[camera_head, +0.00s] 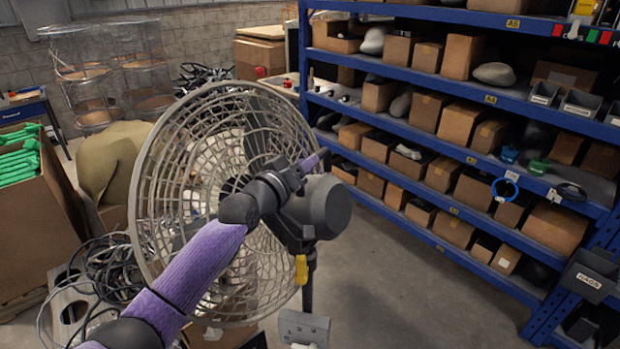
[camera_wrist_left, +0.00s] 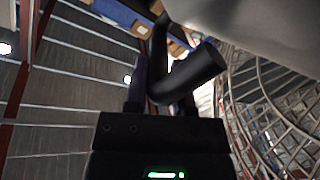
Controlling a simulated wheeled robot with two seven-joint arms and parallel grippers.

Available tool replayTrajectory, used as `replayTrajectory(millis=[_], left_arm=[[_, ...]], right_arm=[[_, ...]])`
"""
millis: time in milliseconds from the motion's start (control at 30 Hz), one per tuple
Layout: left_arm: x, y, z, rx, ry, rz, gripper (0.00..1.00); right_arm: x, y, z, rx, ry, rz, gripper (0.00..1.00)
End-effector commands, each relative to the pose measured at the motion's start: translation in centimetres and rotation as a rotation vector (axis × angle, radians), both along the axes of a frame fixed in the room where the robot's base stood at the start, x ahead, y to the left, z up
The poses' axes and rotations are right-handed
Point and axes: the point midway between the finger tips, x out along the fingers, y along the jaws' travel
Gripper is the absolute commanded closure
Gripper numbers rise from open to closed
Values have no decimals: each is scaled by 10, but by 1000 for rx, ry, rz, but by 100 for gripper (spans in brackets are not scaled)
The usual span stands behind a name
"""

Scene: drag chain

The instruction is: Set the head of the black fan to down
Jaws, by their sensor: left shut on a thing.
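The black fan shows from behind, with a round wire cage (camera_head: 165,215) and a dark motor housing (camera_head: 326,205) on a thin pole (camera_head: 309,285). The cage faces left and away and stands close to upright, leaning a little. My left arm reaches across the cage to the housing, and its gripper is mostly hidden there in the head view. In the left wrist view my left gripper (camera_wrist_left: 161,82) is shut on a dark bent bar with a round end (camera_wrist_left: 196,72), which looks like part of the fan. The cage (camera_wrist_left: 275,115) is at its right. My right gripper is out of view.
A yellow knob (camera_head: 301,269) and a grey box (camera_head: 303,328) are on the fan's pole. Blue shelves (camera_head: 455,150) with cardboard boxes fill the right. Coiled cables (camera_head: 105,275) and a carton of green items (camera_head: 35,225) are at the left. Floor right of the pole is clear.

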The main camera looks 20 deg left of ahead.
Motion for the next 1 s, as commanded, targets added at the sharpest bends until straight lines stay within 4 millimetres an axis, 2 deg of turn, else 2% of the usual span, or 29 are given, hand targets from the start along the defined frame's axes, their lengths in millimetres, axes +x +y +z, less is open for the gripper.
replayTrajectory(millis=[133, 167, 300, 567, 667, 1000], left_arm=[[-1, -1, -5, 4, 14, -2, 100], [-1, -1, -6, 4, 14, -2, 67], [-1, -1, -5, 5, 11, -2, 39], [-1, -1, -4, 5, 8, -2, 39], [-8, 2, -4, 4, 8, -2, 39], [-72, 23, -6, 6, 9, -2, 39]], right_arm=[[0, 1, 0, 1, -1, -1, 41], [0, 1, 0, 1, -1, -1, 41], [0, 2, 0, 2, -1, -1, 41], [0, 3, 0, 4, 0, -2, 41], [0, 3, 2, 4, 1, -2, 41], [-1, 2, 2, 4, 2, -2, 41]])
